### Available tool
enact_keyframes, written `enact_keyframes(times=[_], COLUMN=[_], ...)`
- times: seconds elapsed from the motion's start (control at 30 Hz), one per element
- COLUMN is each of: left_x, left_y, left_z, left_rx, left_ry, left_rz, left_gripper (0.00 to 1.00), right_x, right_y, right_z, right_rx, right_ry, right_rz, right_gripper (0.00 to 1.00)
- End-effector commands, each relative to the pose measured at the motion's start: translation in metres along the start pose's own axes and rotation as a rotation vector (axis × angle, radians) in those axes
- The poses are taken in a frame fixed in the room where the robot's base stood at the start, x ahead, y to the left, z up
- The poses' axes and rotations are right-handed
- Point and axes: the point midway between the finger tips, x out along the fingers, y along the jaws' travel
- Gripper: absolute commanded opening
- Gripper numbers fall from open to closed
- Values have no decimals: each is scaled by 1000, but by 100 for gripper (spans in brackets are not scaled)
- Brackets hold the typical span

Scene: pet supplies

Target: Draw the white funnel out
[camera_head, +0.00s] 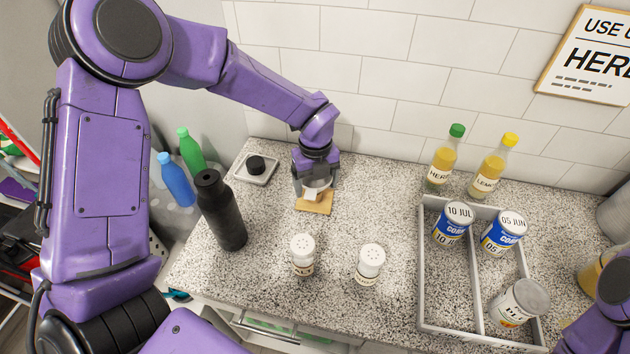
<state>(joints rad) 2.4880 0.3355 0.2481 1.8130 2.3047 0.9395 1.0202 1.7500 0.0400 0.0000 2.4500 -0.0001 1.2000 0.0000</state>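My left gripper (313,190) points down at the back of the counter, over a small tan square board (314,207). A small white piece, likely the white funnel (311,195), shows low between its fingers. The gripper hides most of this piece, so its shape is unclear. I cannot tell whether the fingers press on it or only stand around it. Only a purple part of my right arm shows at the lower right edge; its gripper is out of view.
A tall black bottle (221,212) stands left of the gripper. Two white-topped shakers (303,254) (370,263) stand in front. A grey divided tray (433,290) with cans is at right, two yellow bottles (440,165) (490,170) behind it. A black knob on a grey plate (256,168) lies back left.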

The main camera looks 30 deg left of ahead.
Motion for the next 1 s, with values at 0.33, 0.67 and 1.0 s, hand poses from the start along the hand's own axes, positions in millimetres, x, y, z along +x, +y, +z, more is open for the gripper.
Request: enact_keyframes(times=[0.33, 0.67, 1.0], left_x=[-12, -32, -52], left_y=[0, 0, 0], left_z=[0, 0, 0], left_rx=[0, 0, 0], left_ry=[0, 0, 0], left_rz=[-1, -1, -1], left_gripper=[52, 52, 52], right_x=[-8, -21, -34], right_y=[1, 2, 3], right_z=[-3, -9, -14], right_rx=[0, 0, 0], right_ry=[0, 0, 0], right_rz=[0, 0, 0], right_gripper=[100, 100, 100])
